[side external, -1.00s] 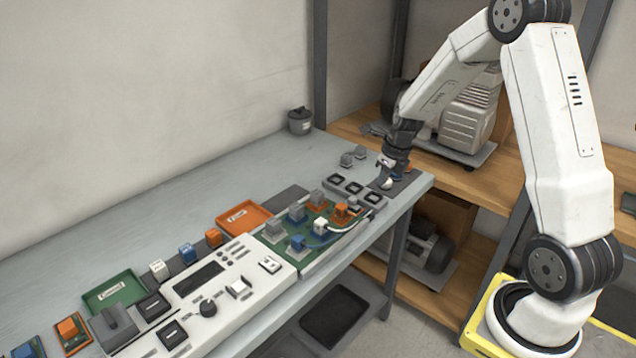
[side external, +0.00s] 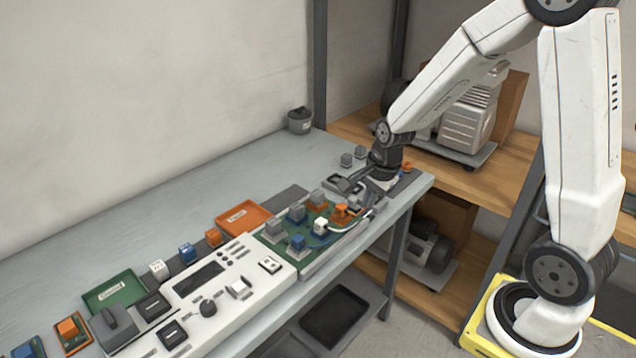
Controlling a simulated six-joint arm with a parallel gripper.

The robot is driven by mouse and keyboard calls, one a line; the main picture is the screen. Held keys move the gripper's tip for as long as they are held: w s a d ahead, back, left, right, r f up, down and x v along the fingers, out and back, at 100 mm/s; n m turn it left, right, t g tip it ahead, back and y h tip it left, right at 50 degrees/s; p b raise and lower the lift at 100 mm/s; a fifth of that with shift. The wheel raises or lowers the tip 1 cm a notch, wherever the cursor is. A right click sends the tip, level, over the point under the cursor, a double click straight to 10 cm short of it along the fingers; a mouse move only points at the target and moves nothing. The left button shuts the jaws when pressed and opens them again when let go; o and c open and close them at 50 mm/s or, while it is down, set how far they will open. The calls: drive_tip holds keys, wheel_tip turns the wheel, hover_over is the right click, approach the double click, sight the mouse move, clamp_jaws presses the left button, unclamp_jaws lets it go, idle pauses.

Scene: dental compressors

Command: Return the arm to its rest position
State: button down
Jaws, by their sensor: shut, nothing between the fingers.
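My white arm reaches in from the right over the grey workbench (side external: 130,215). My gripper (side external: 352,187) hangs low at the bench's right end, over the dark square modules beside the green circuit board (side external: 275,240). Its dark fingers blend into the dark modules, and they hide part of them. The fingers look shut and I see nothing held. I cannot tell whether the fingertips touch anything below.
The green board carries grey, blue, white and orange blocks. A white control panel (side external: 228,285), an orange tray (side external: 245,218) and a green tray (side external: 113,290) lie left of it. A grey pot (side external: 300,121) stands at the back. Wooden shelves (side external: 500,185) hold compressors behind my arm.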

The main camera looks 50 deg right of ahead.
drive_tip(key=s+a+n, duration=0.8)
drive_tip(key=a+n, duration=0.1)
drive_tip(key=n, duration=0.9)
drive_tip(key=shift+r, duration=0.35)
